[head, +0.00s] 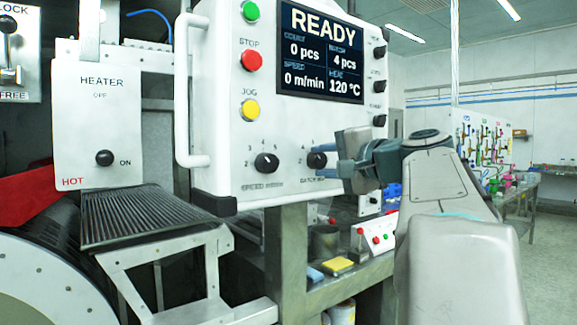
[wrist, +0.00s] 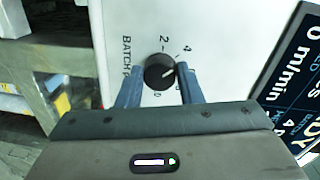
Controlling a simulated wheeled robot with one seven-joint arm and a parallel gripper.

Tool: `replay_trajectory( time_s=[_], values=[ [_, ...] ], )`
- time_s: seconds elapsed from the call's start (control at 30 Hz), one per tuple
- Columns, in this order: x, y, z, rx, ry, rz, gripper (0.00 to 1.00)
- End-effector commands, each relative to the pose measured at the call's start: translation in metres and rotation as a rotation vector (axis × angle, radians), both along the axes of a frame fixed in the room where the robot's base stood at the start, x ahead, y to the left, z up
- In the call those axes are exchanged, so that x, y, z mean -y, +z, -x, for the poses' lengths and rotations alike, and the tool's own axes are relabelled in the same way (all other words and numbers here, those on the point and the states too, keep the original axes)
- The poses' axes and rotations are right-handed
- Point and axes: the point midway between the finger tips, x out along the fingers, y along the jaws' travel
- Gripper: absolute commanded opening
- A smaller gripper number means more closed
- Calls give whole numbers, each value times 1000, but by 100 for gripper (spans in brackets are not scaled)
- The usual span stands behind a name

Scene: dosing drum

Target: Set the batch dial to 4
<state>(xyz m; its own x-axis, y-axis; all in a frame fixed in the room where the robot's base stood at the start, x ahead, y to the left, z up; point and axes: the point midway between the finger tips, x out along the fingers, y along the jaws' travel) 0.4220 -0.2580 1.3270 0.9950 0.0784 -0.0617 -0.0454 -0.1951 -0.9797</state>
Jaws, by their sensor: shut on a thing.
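The batch dial (head: 317,160) is a round black knob at the lower right of the white control panel (head: 222,100). In the wrist view the dial (wrist: 159,72) sits between my two blue fingers, beside the printed 2 and 4. A short white mark on it points up and right towards the right finger, which hides part of the scale. My gripper (head: 328,160) is shut on the dial; it also shows in the wrist view (wrist: 158,78). The display (head: 320,52) reads READY, 0 pcs, batch 4 pcs, 0 m/min and 120 °C.
The speed dial (head: 266,162) is left of the batch dial. Stop (head: 251,60) and jog (head: 250,110) buttons sit above it. A white handle (head: 184,95) sticks out at the panel's left. A heater box (head: 98,125) marked HOT and a ribbed plate (head: 140,212) are further left.

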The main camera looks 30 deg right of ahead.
Motion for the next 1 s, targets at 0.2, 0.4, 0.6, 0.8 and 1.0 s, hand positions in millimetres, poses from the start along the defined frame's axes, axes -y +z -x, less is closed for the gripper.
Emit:
replay_trajectory(
  time_s=[0.2,0.4,0.6,0.8,1.0],
  values=[
    [0,-1,0,-2,1,5,10],
    [0,-1,0,-2,1,4,36],
    [0,0,0,-1,0,4,55],
    [0,0,2,0,-1,4,55],
    [2,3,29,2,-2,5,55]
  ],
)
